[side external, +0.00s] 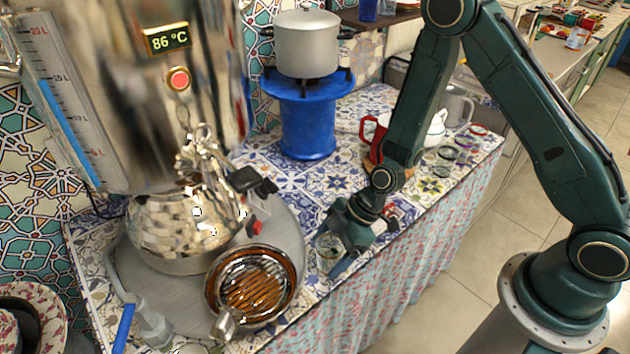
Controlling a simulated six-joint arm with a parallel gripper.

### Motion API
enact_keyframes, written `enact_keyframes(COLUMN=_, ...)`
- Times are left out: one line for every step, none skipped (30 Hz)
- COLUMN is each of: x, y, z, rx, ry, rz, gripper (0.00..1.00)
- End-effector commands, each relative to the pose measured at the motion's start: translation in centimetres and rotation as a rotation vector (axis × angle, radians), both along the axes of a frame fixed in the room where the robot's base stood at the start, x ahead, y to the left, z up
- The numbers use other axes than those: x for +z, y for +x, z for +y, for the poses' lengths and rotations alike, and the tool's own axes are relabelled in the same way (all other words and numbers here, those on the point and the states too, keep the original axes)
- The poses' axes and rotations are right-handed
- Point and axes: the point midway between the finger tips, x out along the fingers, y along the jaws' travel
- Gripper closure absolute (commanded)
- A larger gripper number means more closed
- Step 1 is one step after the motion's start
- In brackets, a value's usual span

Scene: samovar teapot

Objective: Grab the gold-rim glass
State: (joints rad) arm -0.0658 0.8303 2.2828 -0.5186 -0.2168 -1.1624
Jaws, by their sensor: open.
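My gripper (332,250) is low over the front part of the tiled counter, right of the round metal tray. Its jaws are open. A small clear glass (328,248) stands on the counter between the fingers; its rim looks yellowish, so it appears to be the gold-rim glass. The fingers partly hide it, and I cannot tell whether they touch it.
A pot (307,45) sits on a blue burner stand (308,130). A red mug (378,135) and several glasses (447,155) stand behind my arm.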

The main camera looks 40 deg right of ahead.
Motion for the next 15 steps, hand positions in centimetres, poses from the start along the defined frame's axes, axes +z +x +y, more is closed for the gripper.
enact_keyframes(x=0.01, y=0.00, z=0.00, rx=0.000, ry=0.000, rz=0.000, gripper=0.21)
enact_keyframes(x=0.01, y=0.00, z=0.00, rx=0.000, ry=0.000, rz=0.000, gripper=0.21)
enact_keyframes(x=0.01, y=0.00, z=0.00, rx=0.000, ry=0.000, rz=0.000, gripper=0.29)
enact_keyframes(x=0.02, y=0.00, z=-0.01, rx=0.000, ry=0.000, rz=0.000, gripper=0.35)
enact_keyframes(x=0.02, y=0.00, z=-0.01, rx=0.000, ry=0.000, rz=0.000, gripper=0.41)
enact_keyframes(x=0.02, y=0.00, z=-0.01, rx=0.000, ry=0.000, rz=0.000, gripper=0.49)
enact_keyframes(x=0.02, y=0.00, z=-0.01, rx=0.000, ry=0.000, rz=0.000, gripper=0.55)
enact_keyframes(x=0.02, y=0.00, z=-0.01, rx=0.000, ry=0.000, rz=0.000, gripper=0.60)
enact_keyframes(x=0.02, y=0.00, z=-0.01, rx=0.000, ry=0.000, rz=0.000, gripper=0.68)
enact_keyframes(x=0.02, y=0.00, z=-0.01, rx=0.000, ry=0.000, rz=0.000, gripper=0.71)
enact_keyframes(x=0.03, y=0.01, z=0.00, rx=0.000, ry=0.001, rz=0.000, gripper=0.71)
enact_keyframes(x=0.03, y=0.01, z=0.00, rx=0.000, ry=0.001, rz=0.000, gripper=0.71)
enact_keyframes(x=0.03, y=0.01, z=0.00, rx=0.000, ry=0.001, rz=0.000, gripper=0.71)
enact_keyframes(x=0.03, y=0.01, z=0.00, rx=0.000, ry=0.001, rz=0.000, gripper=0.71)
enact_keyframes(x=0.03, y=0.01, z=0.00, rx=0.000, ry=0.001, rz=0.000, gripper=0.71)
